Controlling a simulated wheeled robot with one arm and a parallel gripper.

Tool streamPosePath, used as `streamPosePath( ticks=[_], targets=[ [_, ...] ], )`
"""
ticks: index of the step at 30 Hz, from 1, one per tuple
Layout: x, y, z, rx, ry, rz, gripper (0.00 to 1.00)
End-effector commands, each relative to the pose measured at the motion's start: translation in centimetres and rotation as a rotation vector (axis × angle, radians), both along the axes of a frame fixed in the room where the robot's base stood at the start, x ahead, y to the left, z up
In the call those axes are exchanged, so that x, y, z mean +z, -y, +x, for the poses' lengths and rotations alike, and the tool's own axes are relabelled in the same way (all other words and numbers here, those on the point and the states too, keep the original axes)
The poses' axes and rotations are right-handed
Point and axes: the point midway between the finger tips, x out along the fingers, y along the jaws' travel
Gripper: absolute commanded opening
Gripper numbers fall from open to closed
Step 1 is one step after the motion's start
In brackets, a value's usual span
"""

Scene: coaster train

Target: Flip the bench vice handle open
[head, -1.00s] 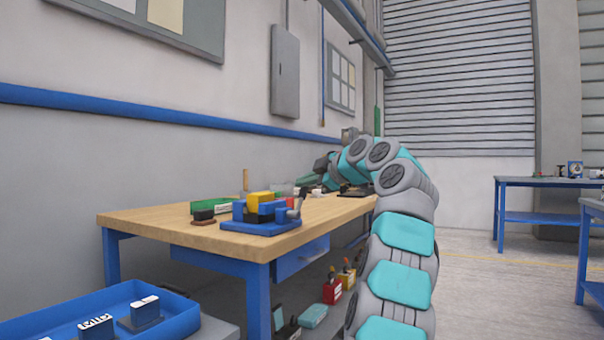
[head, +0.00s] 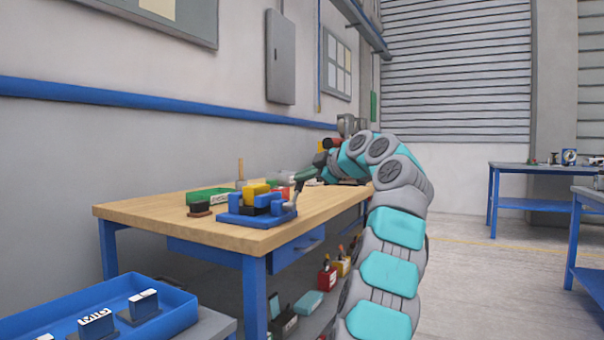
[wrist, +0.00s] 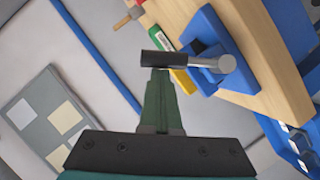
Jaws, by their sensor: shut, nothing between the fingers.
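The blue bench vice (head: 255,216) stands on the near end of the wooden workbench, with a yellow block (head: 257,191) in it. In the wrist view the vice (wrist: 208,28) is at the upper right. Its handle (wrist: 190,61) is a silver bar with a black grip, running left from a round silver end. My gripper (wrist: 160,80) is shut and empty, its green fingertips at the black grip; I cannot tell whether they touch it.
A blue bin (head: 60,331) with labelled blocks is at the lower left. The wall is behind the bench.

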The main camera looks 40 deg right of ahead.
Motion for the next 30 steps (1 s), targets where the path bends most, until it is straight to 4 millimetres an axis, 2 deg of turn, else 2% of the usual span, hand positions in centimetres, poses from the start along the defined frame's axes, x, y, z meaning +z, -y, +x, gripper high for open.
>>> streamPosePath(
  ticks=[5, 10, 18, 27, 30],
  targets=[
    [-0.5, 0.4, -0.1, -0.006, -0.007, 0.003, 0.00],
    [0.0, -0.4, 0.0, -0.006, -0.007, 0.002, 0.00],
    [2.6, -4.6, 0.1, 0.001, 0.001, -0.002, 0.00],
    [4.7, -4.0, -6.7, -0.002, 0.006, -0.002, 0.00],
    [5.1, -4.0, -8.2, 0.001, 0.002, -0.002, 0.00]
  ],
)
